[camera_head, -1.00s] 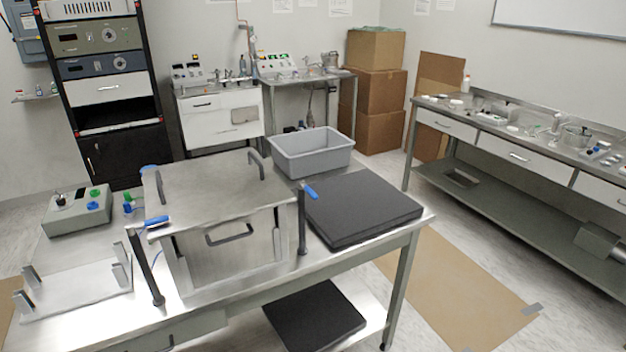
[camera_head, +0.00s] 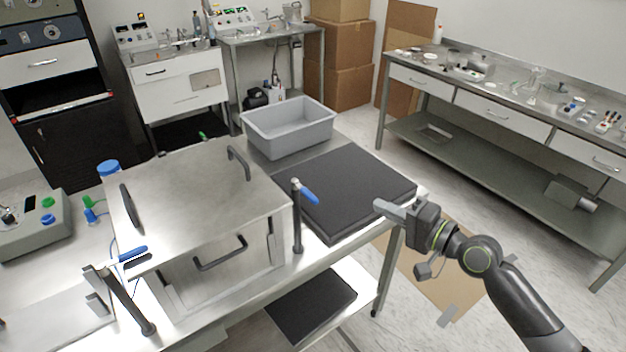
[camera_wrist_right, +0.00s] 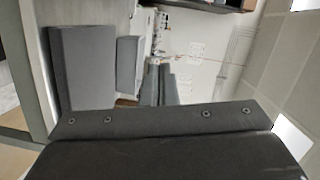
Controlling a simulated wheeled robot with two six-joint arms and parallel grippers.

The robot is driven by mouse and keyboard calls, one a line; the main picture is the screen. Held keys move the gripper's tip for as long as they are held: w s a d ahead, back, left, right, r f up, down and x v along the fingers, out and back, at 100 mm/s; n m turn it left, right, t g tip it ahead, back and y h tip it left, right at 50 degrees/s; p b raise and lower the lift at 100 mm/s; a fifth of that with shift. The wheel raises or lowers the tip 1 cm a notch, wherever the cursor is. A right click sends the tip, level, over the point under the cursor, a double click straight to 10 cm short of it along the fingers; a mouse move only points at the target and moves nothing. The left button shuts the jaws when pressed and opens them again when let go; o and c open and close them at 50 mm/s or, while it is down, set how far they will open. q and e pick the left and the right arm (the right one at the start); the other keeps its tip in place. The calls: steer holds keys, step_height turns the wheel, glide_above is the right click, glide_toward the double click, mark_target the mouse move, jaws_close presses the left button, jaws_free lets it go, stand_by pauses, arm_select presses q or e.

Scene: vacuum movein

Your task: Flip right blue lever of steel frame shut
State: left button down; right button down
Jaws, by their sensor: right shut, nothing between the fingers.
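The steel frame (camera_head: 210,200) is a metal box with a lid and handles on the bench. Its right blue lever (camera_head: 308,196) sits at the top of a dark post (camera_head: 297,225) by the front right corner and points out to the right and slightly down. Another blue lever (camera_head: 131,253) is at the front left post. My right gripper (camera_head: 385,208) is shut and empty, right of the right lever and well apart from it, over the bench's right edge. The right wrist view shows its fingers (camera_wrist_right: 160,85); the lever is not recognisable there. My left gripper is not in view.
A black pad (camera_head: 350,190) lies on the bench between the lever and my right gripper. A grey bin (camera_head: 288,128) stands behind it. A control box (camera_head: 35,222) is at the left. A side bench (camera_head: 480,160) stands along the right wall.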

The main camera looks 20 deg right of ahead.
mark_target(305, 193)
steer(key=shift+s+a+r+y, duration=0.1)
steer(key=shift+a+r+y, duration=0.2)
steer(key=shift+r, duration=0.25)
steer(key=shift+s+a+r+y, duration=0.1)
steer(key=shift+a+r+y, duration=0.1)
steer(key=shift+a+r, duration=0.3)
steer(key=shift+d, duration=0.15)
steer(key=w+a+f+p, duration=0.1)
steer(key=w+a+p, duration=0.4)
steer(key=w+a, duration=0.2)
steer(key=shift+a, duration=1.15)
steer(key=shift+f, duration=0.15)
